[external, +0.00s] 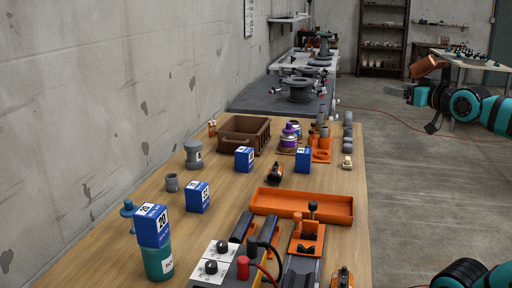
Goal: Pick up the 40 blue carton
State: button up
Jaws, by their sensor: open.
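Several blue cartons with white labels stand on the wooden table. One carton (152,226), marked 20, sits on top of a teal can at the front left. A second carton (197,197) stands behind it. A third carton (244,160) is beside the brown crate, and a fourth carton (303,160) is farther right, near the orange holder. The labels on the farther ones are too small to read, so I cannot tell which is the 40. My gripper (393,91) is open, small in the picture, raised at the right beyond the table's right edge, apart from all cartons.
The teal can (158,263), an orange tray (301,206), a brown crate (243,134), a grey flanged fitting (194,155) and a black-and-orange tool (274,174) share the table (228,200). Clamps and a control box crowd the front. The floor at right is mostly open, with an orange cable.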

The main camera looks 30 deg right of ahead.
jog(key=shift+o, duration=0.4)
jog(key=shift+w, duration=0.1)
dwell(0.3)
jog(key=n+g+y, duration=0.3)
jog(key=n+g, duration=0.5)
jog(key=g, duration=0.6)
send_over(245, 149)
jog(key=s+d, duration=0.3)
jog(key=s, duration=0.2)
notch_tip(245, 149, down, 13)
jog(key=x, duration=1.1)
jog(key=shift+d+f, duration=0.25)
jog(key=shift+w+x, duration=0.15)
jog(key=shift+x, duration=1.25)
jog(key=shift+w+x, duration=0.15)
jog(key=shift+x, duration=1.25)
jog(key=shift+a+r, duration=0.1)
jog(key=shift+r, duration=0.05)
